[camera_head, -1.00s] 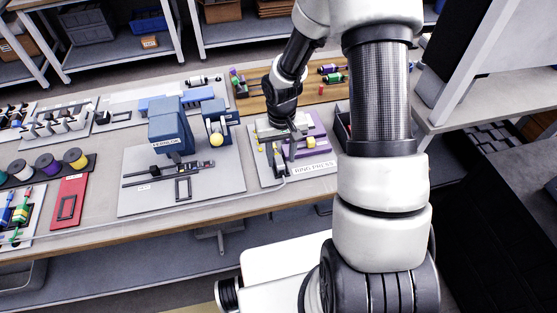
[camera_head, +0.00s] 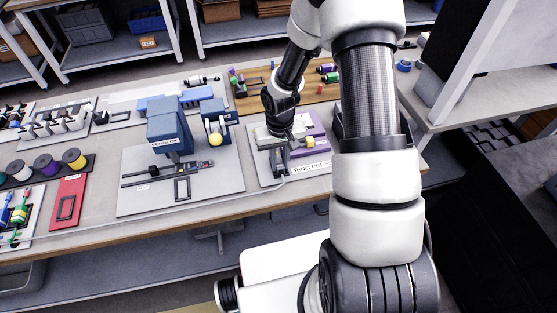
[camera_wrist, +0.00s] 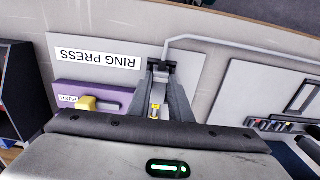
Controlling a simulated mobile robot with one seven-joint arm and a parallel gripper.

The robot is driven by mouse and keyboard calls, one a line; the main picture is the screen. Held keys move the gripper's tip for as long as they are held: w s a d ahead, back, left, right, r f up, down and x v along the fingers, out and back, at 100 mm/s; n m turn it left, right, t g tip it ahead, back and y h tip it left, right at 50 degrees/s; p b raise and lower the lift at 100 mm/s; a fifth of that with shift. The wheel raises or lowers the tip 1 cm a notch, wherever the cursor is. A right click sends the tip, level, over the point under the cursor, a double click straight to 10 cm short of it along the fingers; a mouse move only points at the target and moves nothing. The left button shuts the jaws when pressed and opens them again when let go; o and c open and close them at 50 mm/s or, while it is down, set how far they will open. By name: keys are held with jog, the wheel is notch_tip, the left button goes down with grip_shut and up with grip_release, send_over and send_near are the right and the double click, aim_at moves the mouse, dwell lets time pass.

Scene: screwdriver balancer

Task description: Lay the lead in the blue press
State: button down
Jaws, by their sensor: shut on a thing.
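The lead is a grey cable (camera_wrist: 235,50) with its end at my gripper (camera_wrist: 160,72) in the wrist view. Whether the end touches the plate I cannot tell. In the head view my gripper (camera_head: 274,150) is over the left part of that plate, and the lead trails left along the bench front. The blue press (camera_head: 170,130) stands left of it on a grey plate (camera_head: 220,185).
A purple block (camera_head: 320,128) with a yellow knob sits right of my gripper in the head view. A blue unit with a yellow ball (camera_head: 215,139) stands beside the blue press. A dark rail and small frame (camera_head: 182,189) lie in front. A red plate (camera_head: 68,203) is farther left.

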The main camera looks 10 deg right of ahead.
notch_tip(320, 180, up, 15)
jog(key=s, duration=0.1)
jog(key=shift+f+p, duration=0.15)
jog(key=shift+p, duration=0.15)
